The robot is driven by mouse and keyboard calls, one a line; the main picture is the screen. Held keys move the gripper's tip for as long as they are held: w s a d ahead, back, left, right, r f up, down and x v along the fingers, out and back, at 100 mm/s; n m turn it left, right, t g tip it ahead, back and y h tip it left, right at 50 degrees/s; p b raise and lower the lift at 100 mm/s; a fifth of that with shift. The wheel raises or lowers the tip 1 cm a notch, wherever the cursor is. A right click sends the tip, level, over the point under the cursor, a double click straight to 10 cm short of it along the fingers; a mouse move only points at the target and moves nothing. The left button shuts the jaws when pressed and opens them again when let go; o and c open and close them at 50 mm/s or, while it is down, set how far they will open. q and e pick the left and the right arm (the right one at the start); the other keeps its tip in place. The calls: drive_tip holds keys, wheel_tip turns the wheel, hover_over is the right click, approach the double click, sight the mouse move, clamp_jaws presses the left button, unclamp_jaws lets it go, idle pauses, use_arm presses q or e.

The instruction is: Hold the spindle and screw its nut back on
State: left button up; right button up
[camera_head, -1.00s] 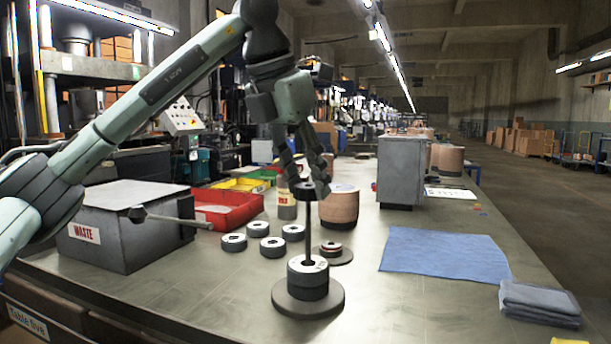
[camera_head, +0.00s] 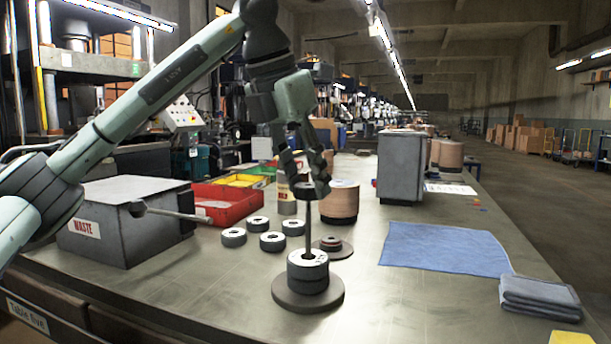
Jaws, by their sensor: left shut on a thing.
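The spindle (camera_head: 308,235) is a thin dark upright rod on a round grey base (camera_head: 308,298). Dark discs with a pale top (camera_head: 308,272) are stacked around its foot. My left gripper (camera_head: 309,188) points down over the rod and is shut on a dark round nut (camera_head: 305,191). The nut sits at the rod's top, in line with it; the fingers partly cover it, and I cannot tell whether the thread has caught. My right gripper is out of view, and nothing grips the spindle's lower part or base.
Several loose discs (camera_head: 272,241) and a small low stack (camera_head: 331,244) lie behind the spindle. A WASTE box (camera_head: 125,225) with a handle stands left, red bin (camera_head: 225,205) behind. A blue cloth (camera_head: 440,250) lies right. The table in front is clear.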

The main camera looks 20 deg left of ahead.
use_arm(q)
drive_tip(key=shift+f, duration=0.15)
drive_tip(key=o, duration=1.2)
drive_tip(key=v, duration=1.2)
